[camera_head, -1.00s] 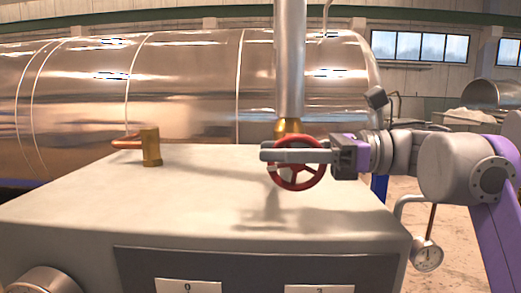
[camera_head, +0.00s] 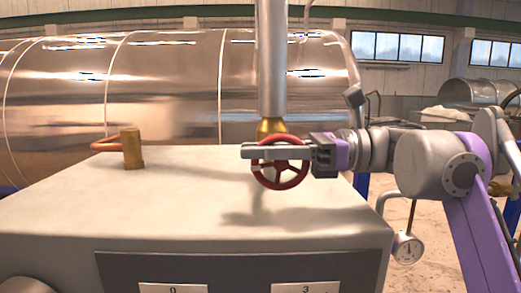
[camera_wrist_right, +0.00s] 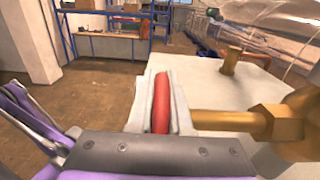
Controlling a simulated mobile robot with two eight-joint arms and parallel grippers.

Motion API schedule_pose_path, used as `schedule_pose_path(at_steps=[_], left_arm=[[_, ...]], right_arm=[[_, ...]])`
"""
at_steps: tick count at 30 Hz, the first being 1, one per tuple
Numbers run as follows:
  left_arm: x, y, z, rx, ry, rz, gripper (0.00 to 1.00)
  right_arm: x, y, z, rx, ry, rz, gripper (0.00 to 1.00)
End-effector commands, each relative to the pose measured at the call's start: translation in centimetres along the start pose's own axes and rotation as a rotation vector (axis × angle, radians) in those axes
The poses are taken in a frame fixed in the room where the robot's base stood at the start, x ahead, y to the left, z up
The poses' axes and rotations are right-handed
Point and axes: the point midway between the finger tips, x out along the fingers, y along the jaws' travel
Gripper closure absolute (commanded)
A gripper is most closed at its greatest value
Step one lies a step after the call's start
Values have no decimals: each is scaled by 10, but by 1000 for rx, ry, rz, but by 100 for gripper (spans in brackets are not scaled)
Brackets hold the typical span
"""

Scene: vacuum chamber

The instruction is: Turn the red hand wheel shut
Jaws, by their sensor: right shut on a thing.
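The red hand wheel (camera_head: 281,188) stands upright at the foot of a vertical metal pipe, on a brass fitting (camera_head: 270,128) at the back of a pale cabinet top. My right gripper (camera_head: 252,152) reaches in from the right, its grey fingers lying across the upper part of the wheel and hiding some of it. In the right wrist view the red rim (camera_wrist_right: 161,105) lies between the two fingers, and the gripper is shut on it. A brass stem (camera_wrist_right: 255,123) shows beside it there. My left gripper is not in view.
A smaller brass valve (camera_head: 131,148) with a red-brown handle stands on the cabinet top (camera_head: 190,190) to the left. A large shiny cylinder (camera_head: 165,85) lies behind. A dial gauge (camera_head: 407,248) hangs at the cabinet's right side. The middle of the cabinet top is clear.

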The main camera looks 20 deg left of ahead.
Motion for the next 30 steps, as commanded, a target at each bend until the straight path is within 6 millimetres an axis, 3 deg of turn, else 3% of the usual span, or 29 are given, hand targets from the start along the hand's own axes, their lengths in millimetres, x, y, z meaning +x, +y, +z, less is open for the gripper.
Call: schedule_pose_path(at_steps=[7, 15, 26, 27, 30], left_arm=[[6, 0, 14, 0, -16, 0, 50], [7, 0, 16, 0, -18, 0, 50], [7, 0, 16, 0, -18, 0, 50], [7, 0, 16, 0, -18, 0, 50], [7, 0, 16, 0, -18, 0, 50]], right_arm=[[-3, 0, 2, 3, -168, -1, 100], [-8, 0, 9, 0, -354, 0, 100], [-9, 0, 9, 0, -370, 1, 100], [-9, 0, 9, 0, -369, 1, 75], [-9, 0, 9, 0, -369, 1, 57]])
